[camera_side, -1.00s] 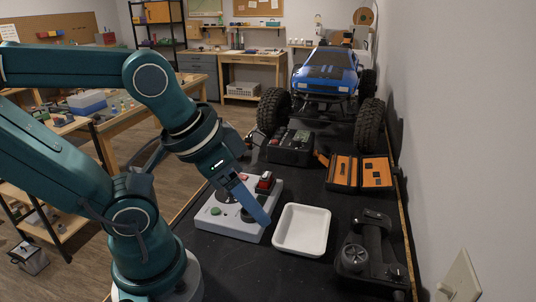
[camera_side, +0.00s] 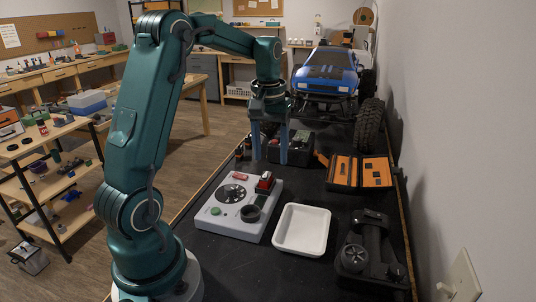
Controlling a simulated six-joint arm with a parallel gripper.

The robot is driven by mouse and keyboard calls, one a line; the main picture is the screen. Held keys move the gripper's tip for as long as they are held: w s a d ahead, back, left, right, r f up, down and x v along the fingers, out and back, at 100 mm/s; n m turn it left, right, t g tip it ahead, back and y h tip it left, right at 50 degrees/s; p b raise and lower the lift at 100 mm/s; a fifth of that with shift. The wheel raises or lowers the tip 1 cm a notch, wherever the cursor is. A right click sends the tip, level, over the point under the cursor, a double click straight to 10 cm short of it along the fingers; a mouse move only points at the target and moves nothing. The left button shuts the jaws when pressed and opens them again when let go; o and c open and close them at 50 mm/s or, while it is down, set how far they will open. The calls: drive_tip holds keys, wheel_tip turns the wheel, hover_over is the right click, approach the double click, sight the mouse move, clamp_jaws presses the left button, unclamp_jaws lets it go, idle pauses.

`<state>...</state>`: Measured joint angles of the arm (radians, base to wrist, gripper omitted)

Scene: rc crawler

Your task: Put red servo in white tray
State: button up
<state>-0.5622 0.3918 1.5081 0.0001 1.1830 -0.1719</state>
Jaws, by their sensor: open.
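A red-topped block (camera_side: 265,182) with a dark lower part stands at the right back of a light grey station (camera_side: 222,226); it looks like the red servo, though its details are small. A smaller flat red piece (camera_side: 240,175) lies at the station's back edge. The white tray (camera_side: 301,231) is empty, on the black tabletop just right of the station. My gripper (camera_side: 270,156) points down with its blue fingers apart and nothing between them. In the picture it is above the red-topped block and in front of a black box; its exact height is unclear.
The station also carries a dark disc, a dark ring and a green button. The black box (camera_side: 295,148) is behind the gripper, a blue crawler (camera_side: 326,75) farther back. An orange case (camera_side: 360,172) and a black controller (camera_side: 368,250) are right of the tray.

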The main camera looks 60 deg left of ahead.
sight(264, 177)
drive_tip(key=shift+s+a+f+n+g, duration=0.15)
drive_tip(key=shift+s+a+f, duration=0.15)
drive_tip(key=shift+f, duration=0.25)
drive_tip(key=shift+s+a+f+n+g, duration=0.15)
drive_tip(key=shift+a+f, duration=0.25)
drive_tip(key=shift+f, duration=2.6)
clamp_jaws()
